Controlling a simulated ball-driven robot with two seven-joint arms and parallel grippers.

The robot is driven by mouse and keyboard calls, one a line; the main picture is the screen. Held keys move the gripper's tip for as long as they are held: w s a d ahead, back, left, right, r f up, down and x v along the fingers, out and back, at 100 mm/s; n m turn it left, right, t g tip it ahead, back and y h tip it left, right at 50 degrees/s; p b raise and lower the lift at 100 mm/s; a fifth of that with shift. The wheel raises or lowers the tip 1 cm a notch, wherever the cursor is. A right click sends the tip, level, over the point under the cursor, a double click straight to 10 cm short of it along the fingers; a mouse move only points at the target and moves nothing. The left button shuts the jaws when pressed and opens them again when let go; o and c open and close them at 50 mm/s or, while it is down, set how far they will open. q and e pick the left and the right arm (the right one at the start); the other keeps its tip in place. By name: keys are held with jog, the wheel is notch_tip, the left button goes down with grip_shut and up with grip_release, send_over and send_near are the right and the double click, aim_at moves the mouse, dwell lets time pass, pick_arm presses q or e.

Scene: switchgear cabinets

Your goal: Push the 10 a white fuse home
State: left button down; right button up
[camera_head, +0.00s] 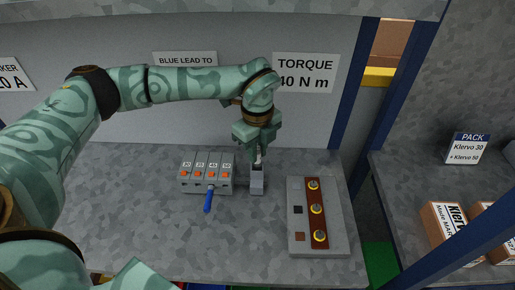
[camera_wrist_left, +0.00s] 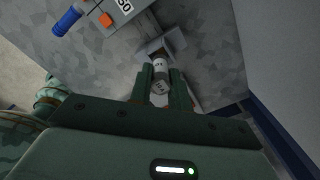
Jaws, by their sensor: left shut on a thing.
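My left gripper (camera_head: 258,148) is shut on a small white fuse (camera_head: 258,158), holding it upright over a grey fuse holder (camera_head: 257,184) on the bench. In the left wrist view the white fuse (camera_wrist_left: 160,68) shows between the two fingers of my left gripper (camera_wrist_left: 160,82), with dark print too small to read. Its far end meets the open grey holder (camera_wrist_left: 152,48). I cannot tell how deep it sits. My right gripper is not in view.
To the right lies a grey plate (camera_head: 335,235) with several brass studs. A blue post (camera_head: 359,85) rises behind.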

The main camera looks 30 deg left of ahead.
aim_at(257, 165)
pick_arm(q)
jog(key=shift+f+b, duration=0.65)
jog(key=shift+f, duration=1.25)
jog(key=c, duration=1.2)
grip_release()
jog(key=shift+c, duration=0.2)
jog(key=shift+d+f, duration=0.1)
jog(key=shift+f, duration=0.05)
jog(key=shift+s+f, duration=0.1)
jog(key=shift+s, duration=0.05)
jog(key=shift+s+r+p, duration=0.1)
jog(key=shift+r+p, duration=0.4)
jog(key=shift+r, duration=0.05)
jog(key=shift+w+r, duration=0.2)
jog(key=shift+r, duration=0.1)
jog(key=shift+c, duration=0.3)
